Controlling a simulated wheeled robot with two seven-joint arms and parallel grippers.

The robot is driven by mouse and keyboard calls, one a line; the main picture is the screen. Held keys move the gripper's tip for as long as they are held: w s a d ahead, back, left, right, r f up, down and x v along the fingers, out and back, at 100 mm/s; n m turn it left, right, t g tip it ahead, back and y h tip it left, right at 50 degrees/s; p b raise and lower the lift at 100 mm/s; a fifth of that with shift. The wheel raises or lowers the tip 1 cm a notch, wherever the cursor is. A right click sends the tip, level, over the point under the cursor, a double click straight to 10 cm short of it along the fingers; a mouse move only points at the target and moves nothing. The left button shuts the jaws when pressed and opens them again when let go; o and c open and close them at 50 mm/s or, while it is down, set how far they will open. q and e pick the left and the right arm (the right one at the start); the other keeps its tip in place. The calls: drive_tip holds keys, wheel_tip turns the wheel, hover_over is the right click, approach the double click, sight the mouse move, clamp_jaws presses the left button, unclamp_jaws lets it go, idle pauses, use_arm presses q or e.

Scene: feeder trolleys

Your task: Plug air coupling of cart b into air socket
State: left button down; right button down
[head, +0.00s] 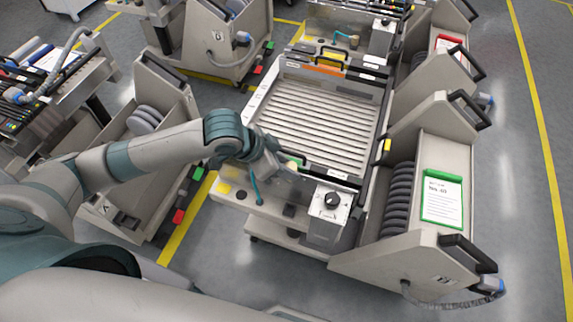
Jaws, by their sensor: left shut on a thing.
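A teal air hose (254,186) rises from the light grey front ledge of the middle unit (232,188) toward my left gripper (284,164). My left gripper is shut above this ledge, near the front edge of the ribbed bed. The thing in its jaws looks like the air coupling at the hose's end, mostly hidden by the gripper. A small green part shows beside the fingertips. I cannot make out the air socket or whether the coupling touches it. Cart B (410,246), marked with a letter B, stands at the right. My right gripper is out of view.
A control box with a black knob (332,200) stands just right of the gripper. A black handle (325,171) runs along the bed's front. Cart A (110,218) stands at the left. A corrugated hose with a blue plug (487,284) hangs from cart B. Floor is free at far right.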

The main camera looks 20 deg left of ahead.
use_arm(q)
drive_tip(key=shift+r+p, duration=0.4)
drive_tip(key=shift+p, duration=0.05)
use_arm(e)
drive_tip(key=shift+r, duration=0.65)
